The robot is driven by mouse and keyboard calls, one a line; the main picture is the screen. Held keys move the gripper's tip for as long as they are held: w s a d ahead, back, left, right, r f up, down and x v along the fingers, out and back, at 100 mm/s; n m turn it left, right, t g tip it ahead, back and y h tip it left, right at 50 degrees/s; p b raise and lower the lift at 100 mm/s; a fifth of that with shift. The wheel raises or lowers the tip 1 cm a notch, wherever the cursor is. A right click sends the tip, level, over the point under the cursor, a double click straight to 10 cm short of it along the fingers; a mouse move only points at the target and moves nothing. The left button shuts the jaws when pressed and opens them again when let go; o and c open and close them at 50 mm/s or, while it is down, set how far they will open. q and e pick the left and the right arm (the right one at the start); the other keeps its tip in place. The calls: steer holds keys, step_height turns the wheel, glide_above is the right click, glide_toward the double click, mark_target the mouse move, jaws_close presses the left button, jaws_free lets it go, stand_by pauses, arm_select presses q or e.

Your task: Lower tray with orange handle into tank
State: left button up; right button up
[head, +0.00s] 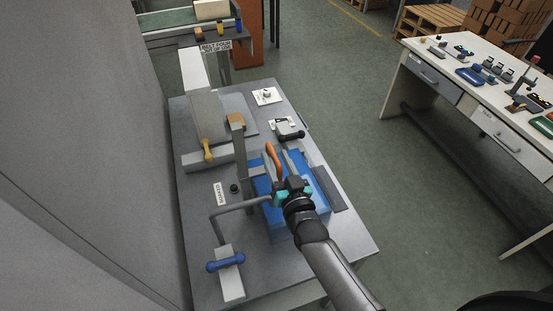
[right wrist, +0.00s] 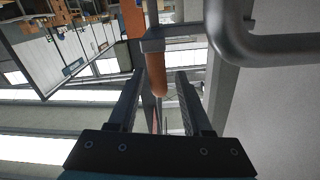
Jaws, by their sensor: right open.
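The orange handle (head: 273,160) stands above the blue tank (head: 314,211) in the head view. In the right wrist view the handle (right wrist: 155,75) lies between the two dark fingers, with a gap on each side. My right gripper (head: 279,162) is open around the handle, over the tank. The tray under the handle is mostly hidden by the gripper and arm, so I cannot tell how deep it sits. My left gripper is not in view.
A grey post (head: 239,145) and a bent grey pipe (head: 238,207) stand close left of the gripper. A blue-handled lever (head: 226,262) and a yellow-handled lever (head: 207,150) are on the grey bench (head: 338,243). A white table (head: 430,62) stands right across open floor.

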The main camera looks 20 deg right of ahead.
steer(key=shift+c, duration=0.4)
jaws_close()
steer(key=shift+w, duration=0.1)
stand_by(1.0)
